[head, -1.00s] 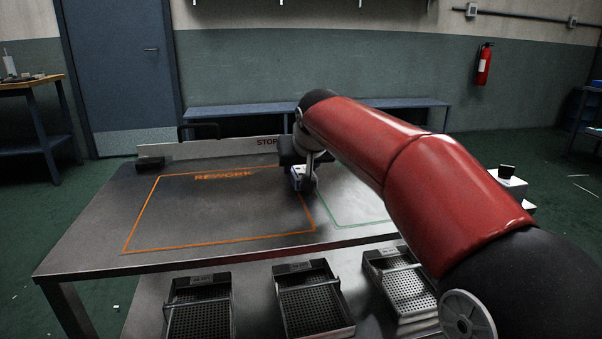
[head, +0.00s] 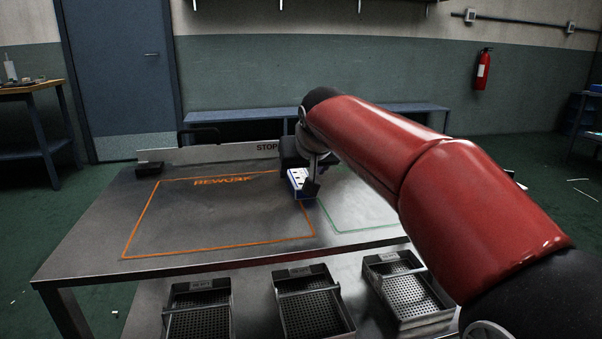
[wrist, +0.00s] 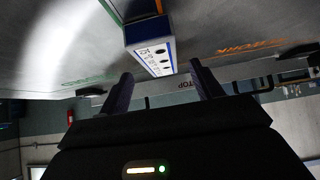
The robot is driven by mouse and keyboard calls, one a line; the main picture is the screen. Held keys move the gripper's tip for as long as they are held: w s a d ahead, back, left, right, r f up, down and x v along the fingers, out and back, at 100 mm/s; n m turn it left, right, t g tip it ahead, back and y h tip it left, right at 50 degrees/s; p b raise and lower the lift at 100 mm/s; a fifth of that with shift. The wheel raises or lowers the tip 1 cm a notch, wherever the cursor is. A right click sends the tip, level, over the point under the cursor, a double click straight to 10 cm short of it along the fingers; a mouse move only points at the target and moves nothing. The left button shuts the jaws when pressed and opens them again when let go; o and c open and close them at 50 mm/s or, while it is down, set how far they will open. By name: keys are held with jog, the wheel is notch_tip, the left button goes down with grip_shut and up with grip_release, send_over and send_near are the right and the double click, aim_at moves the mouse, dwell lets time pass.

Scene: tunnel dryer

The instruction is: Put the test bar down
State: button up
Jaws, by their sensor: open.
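The test bar (head: 297,182) is a blue and white block with dark spots on its white face. It rests on the steel table, by the right side of the orange REWORK outline (head: 218,245) and left of the green outline (head: 365,229). In the wrist view the test bar (wrist: 150,45) lies just beyond my fingertips. My arm hides part of the green outline.
A low white STOP rail (head: 215,153) runs along the table's back edge, with a small black block (head: 150,169) at its left end. Three perforated trays (head: 199,312) sit on a lower shelf in front. The inside of the orange outline is clear.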

jog(key=v, duration=0.8)
jog(key=shift+s+r, duration=0.2)
jog(key=shift+s, duration=0.05)
jog(key=shift+d, duration=0.1)
jog(key=s+d+f+m+g+p, duration=0.1)
jog(key=s+d+f, duration=0.4)
jog(key=s+f, duration=0.2)
jog(key=s+d+f+m+g+h+p, duration=0.1)
jog(key=s+d+f, duration=0.5)
jog(key=s, duration=0.4)
jog(key=s+d+f+m+g+h+p, duration=0.1)
jog(key=s+d+f, duration=0.5)
jog(key=s, duration=0.3)
jog(key=shift+s+f, duration=0.3)
jog(key=shift+f, duration=0.5)
jog(key=shift+d, duration=0.1)
